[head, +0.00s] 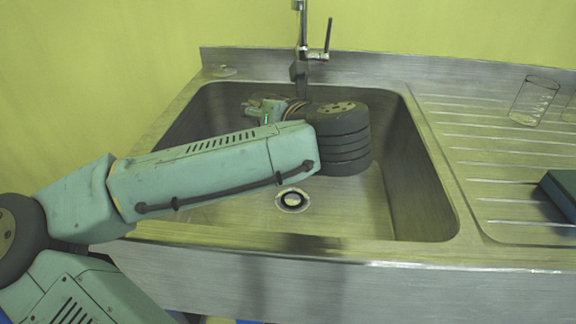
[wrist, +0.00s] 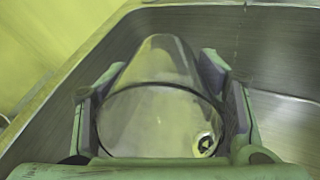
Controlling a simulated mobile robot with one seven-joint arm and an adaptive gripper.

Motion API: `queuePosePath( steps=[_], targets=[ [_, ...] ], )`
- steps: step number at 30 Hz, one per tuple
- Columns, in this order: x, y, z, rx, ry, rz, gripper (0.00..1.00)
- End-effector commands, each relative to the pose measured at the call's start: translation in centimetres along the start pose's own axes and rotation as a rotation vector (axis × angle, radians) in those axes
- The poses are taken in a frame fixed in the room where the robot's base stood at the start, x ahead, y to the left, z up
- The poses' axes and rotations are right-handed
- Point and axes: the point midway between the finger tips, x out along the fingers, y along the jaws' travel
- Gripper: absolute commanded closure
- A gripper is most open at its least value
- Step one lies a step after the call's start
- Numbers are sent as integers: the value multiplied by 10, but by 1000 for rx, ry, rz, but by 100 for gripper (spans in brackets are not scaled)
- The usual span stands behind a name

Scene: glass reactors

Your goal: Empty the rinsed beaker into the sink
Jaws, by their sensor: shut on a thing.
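My gripper (wrist: 160,72) is shut on a clear glass beaker (wrist: 150,112), with one finger on each side of it. In the wrist view the beaker's wide round end faces the camera and its body narrows away. The drain shows through the glass. I cannot tell the exact tilt or whether liquid is inside. In the head view my gripper (head: 262,108) is over the back left part of the steel sink (head: 375,205), partly behind my wrist; the beaker is not clear there. The round drain (head: 292,200) lies in the basin floor.
The tap (head: 300,65) stands at the back rim, just behind my wrist. A glass beaker (head: 533,102) stands on the ribbed drainboard (head: 480,130) at right, with another glass cut off at the edge. A dark teal object (head: 562,192) lies at the right. The basin's right side is clear.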

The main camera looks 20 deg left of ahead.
Motion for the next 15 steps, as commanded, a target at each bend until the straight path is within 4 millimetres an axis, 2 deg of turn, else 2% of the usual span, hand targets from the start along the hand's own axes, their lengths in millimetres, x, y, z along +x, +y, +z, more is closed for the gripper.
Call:
queuePosePath(
  steps=[15],
  targets=[
    [-14,1,1,-6,-127,35,70]
  ],
)
